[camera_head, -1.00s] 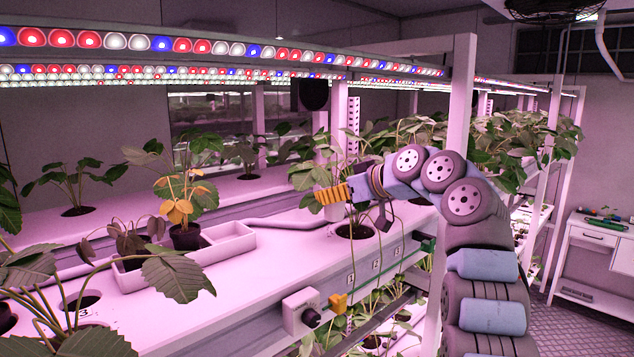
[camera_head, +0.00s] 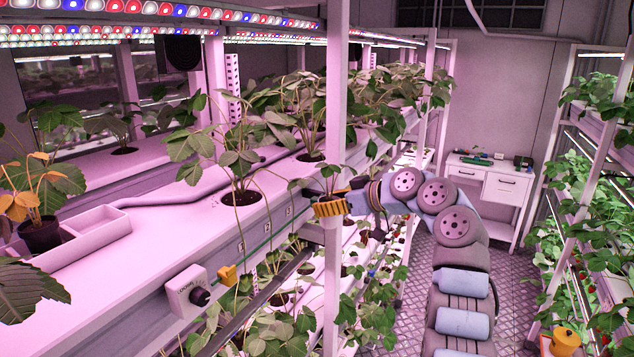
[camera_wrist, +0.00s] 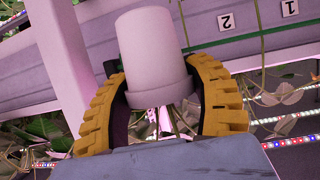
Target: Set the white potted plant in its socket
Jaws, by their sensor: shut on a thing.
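My gripper (camera_head: 329,208) has yellow ribbed fingers and is beside a white upright post, at the shelf's front edge. In the wrist view my gripper (camera_wrist: 160,108) is shut around the white pot (camera_wrist: 152,50). The pot appears upside down there, its stems (camera_wrist: 165,122) hanging toward the gripper. In the head view green leaves (camera_head: 328,178) rise above the fingers; the pot is mostly hidden there. The shelf's socket (camera_head: 241,199) to the left holds a leafy plant. I cannot make out an empty socket.
The white post (camera_head: 337,90) stands close by the gripper. The shelf front carries number labels (camera_head: 266,227) and a control box with a knob (camera_head: 187,292). A tray (camera_head: 75,238) with a dark-potted, yellow-leaved plant is at left. Lower racks hold plants; the aisle floor (camera_head: 515,262) is open.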

